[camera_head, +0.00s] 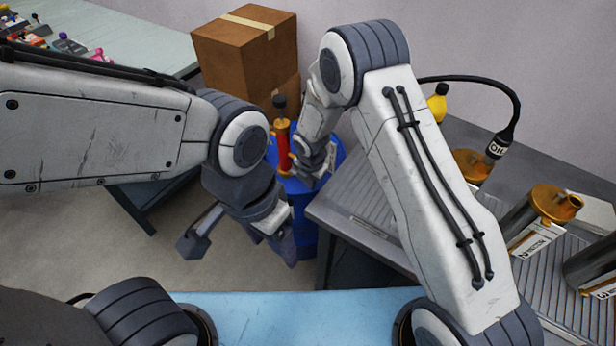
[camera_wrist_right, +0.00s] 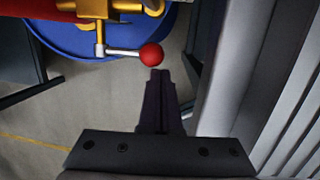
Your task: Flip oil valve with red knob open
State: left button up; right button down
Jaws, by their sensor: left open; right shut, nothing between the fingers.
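The red knob (camera_wrist_right: 151,55) shows in the right wrist view, on the end of a short silver lever (camera_wrist_right: 122,51). The lever points right from a gold valve (camera_wrist_right: 101,22) on a red pump (camera_wrist_right: 38,10). In the head view the red pump (camera_head: 283,148) stands on a blue drum (camera_head: 305,220), and the knob is hidden by my right arm. My right gripper (camera_wrist_right: 156,72) is shut and empty, its tips just below the knob; I cannot tell whether they touch. It shows beside the pump in the head view (camera_head: 314,177). My left gripper (camera_head: 238,242) is open and empty, in front of the drum.
A ridged grey bench (camera_head: 345,215) with gold-topped canisters (camera_head: 537,215) stands right of the drum. A black hose (camera_head: 512,100) with an oil label hangs above it. Cardboard boxes (camera_head: 240,55) stand behind. A table with small items (camera_head: 125,40) is at upper left.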

jog(key=shift+r, duration=0.15)
jog(key=s+p+v, duration=0.3)
jog(key=v, duration=1.1)
jog(key=shift+f+p, duration=0.4)
jog(key=shift+s, duration=0.1)
jog(key=s+d+r+m, duration=0.1)
jog(key=s+r+m, duration=0.4)
jog(key=s+m, duration=0.2)
jog(key=s+d+r+m+g, duration=0.1)
jog(key=s+r+m, duration=0.5)
jog(key=s, duration=0.4)
jog(key=s+r+m+g+y, duration=0.1)
jog(key=s+r+m, duration=0.4)
jog(key=s+m, duration=0.3)
jog(key=shift+s+d+r, duration=0.15)
jog(key=shift+s+d, duration=0.25)
